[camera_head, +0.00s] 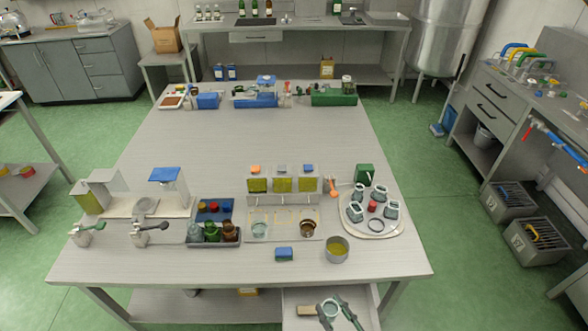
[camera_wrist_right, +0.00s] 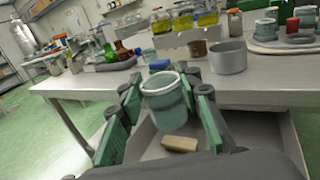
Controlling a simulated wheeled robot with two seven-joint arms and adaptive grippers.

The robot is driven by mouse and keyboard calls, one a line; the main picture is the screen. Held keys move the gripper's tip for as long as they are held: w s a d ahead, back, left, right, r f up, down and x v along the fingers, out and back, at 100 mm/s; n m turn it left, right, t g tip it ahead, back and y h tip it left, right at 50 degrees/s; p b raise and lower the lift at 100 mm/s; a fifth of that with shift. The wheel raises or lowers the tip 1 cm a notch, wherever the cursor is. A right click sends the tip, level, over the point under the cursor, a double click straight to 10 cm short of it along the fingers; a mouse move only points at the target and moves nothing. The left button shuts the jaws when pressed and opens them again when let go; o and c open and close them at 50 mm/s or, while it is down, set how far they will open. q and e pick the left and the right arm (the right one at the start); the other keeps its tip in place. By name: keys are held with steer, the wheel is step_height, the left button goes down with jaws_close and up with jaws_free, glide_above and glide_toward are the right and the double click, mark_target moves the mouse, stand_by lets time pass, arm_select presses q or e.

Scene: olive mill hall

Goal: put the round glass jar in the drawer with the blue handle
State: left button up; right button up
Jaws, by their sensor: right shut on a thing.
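The round glass jar (camera_wrist_right: 166,104), clear greenish with an open round rim, is between the two green-padded fingers of my right gripper (camera_wrist_right: 160,112), which is shut on it. The jar looks upright or nearly so. In the head view the right gripper (camera_head: 336,311) and the jar (camera_head: 329,309) are over the pulled-out drawer (camera_head: 355,296) at the front of the table. The drawer's floor and side wall (camera_wrist_right: 288,138) show in the wrist view, below the jar. The drawer's handle is out of sight, so its colour cannot be told. My left gripper is not in view.
A wooden block (camera_wrist_right: 180,144) lies in the drawer. On the tabletop above it stand a metal pot (camera_head: 337,250), a blue block (camera_head: 284,254) and a round tray (camera_head: 398,224) with several jars. The tabletop's middle (camera_head: 250,140) is clear.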

steer(key=shift+w+d+f+h, duration=0.1)
steer(key=shift+d+f+h, duration=0.05)
steer(key=shift+d+h, duration=0.2)
steer(key=shift+d+m+h, duration=0.25)
steer(key=shift+d+m, duration=0.15)
steer(key=d+m+t+h, duration=0.2)
steer(key=d+m+h, duration=0.2)
steer(key=d, duration=0.5)
steer(key=shift+s+f+m+h, duration=0.35)
steer(key=shift+f+m+h, duration=0.05)
steer(key=shift+h, duration=1)
steer(key=shift+f, duration=0.1)
